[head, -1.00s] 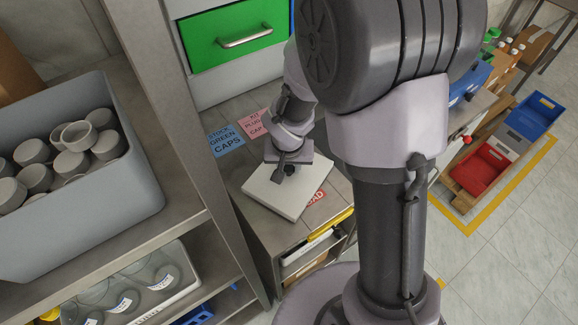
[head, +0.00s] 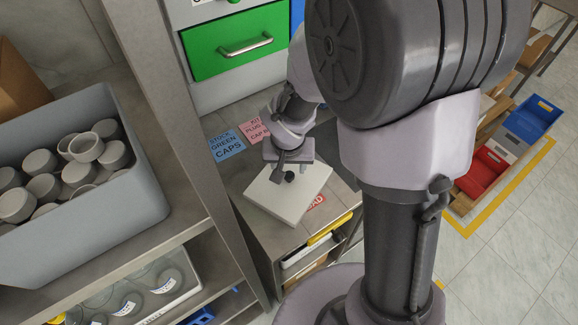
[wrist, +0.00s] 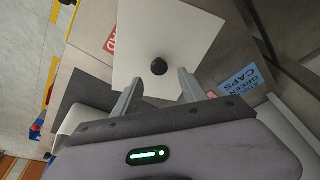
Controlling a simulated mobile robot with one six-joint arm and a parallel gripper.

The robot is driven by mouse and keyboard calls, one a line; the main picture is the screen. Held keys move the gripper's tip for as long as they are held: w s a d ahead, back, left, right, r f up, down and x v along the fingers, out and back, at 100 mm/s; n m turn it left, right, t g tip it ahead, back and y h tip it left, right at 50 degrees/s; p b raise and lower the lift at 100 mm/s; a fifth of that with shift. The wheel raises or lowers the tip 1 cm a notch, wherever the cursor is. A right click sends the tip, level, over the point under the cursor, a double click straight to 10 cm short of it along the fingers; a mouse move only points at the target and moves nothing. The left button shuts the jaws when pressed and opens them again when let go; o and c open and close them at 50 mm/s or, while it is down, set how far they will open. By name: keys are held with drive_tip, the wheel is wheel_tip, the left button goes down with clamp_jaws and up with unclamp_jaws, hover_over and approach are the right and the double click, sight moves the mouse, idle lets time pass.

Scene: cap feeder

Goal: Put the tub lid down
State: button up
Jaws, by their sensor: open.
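The tub lid is a white square plate (head: 306,190) with a black round knob (head: 289,177). It lies flat on the grey counter in the head view. In the wrist view the lid (wrist: 150,32) fills the top middle, its knob (wrist: 159,66) standing just beyond the fingertips. My gripper (head: 284,172) is over the knob side of the lid. In the wrist view its two fingers (wrist: 157,78) are spread apart with nothing between them, and the knob is clear of both.
A blue "stock green caps" card (head: 227,145) and a pink card (head: 254,129) lie behind the lid. A red-lettered label (head: 316,201) is partly covered by the lid. A grey bin of caps (head: 140,205) stands left, beyond a shelf post. A green drawer (head: 235,42) is behind.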

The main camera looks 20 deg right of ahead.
drive_tip(key=s+r+t+p, duration=0.1)
drive_tip(key=s+r, duration=0.3)
drive_tip(key=r, duration=0.5)
drive_tip(key=s+r+p, duration=0.1)
drive_tip(key=s+r, duration=0.3)
drive_tip(key=r, duration=0.4)
drive_tip(key=s+a+r+t+y, duration=0.2)
drive_tip(key=s+r, duration=0.4)
drive_tip(key=s, duration=0.3)
drive_tip(key=shift+s+a+m+y, duration=0.35)
drive_tip(key=shift+a+y, duration=0.15)
drive_tip(key=shift+a, duration=0.2)
drive_tip(key=shift+f+b, duration=2.8)
drive_tip(key=shift+b, duration=0.15)
